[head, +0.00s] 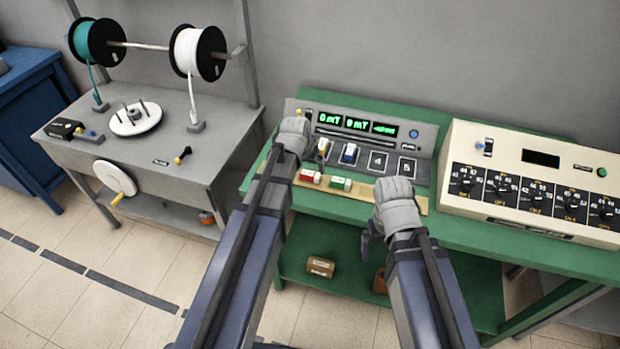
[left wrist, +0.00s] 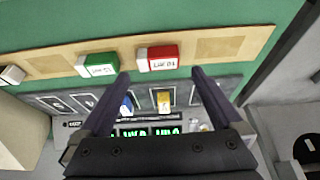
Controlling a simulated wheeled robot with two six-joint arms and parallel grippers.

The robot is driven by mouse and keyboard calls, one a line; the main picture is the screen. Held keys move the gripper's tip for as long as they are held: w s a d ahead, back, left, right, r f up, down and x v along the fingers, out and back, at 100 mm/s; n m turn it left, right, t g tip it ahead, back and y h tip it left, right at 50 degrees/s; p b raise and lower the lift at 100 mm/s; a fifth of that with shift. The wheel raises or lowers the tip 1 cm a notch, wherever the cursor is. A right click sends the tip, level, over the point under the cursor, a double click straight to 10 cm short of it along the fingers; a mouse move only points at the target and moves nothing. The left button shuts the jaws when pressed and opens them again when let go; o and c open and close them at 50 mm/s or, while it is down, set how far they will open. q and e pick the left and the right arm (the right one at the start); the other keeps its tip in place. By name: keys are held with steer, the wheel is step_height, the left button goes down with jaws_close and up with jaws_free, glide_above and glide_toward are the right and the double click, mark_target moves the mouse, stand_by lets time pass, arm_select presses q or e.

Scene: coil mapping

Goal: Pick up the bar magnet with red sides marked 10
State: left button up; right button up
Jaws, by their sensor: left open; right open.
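The bar magnet with red sides (head: 311,177) lies on a tan strip (head: 361,189) along the front of the green bench. In the left wrist view the red magnet (left wrist: 160,57) reads 10, upside down, and has a white end. My left gripper (left wrist: 157,73) is open and empty, its two fingertips on either side of the magnet's line but apart from it. In the head view my left gripper (head: 293,138) is above and left of the magnet, its fingers hidden. My right gripper (head: 372,243) is open and empty in front of the bench's edge.
A green-sided magnet (head: 341,184) lies just right of the red one. Behind them a console (head: 425,135) has numbered slots, with blue and yellow pieces in some. A beige dial box (head: 540,180) stands at right. A winding table (head: 75,150) is at left.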

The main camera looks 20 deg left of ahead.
mark_target(310, 173)
arm_select(q)
steer(key=b+x, duration=0.4)
steer(key=x, duration=0.1)
steer(key=shift+s+f, duration=0.1)
steer(key=shift+c, duration=0.6)
steer(key=c, duration=1.2)
steer(key=shift+r, duration=0.2)
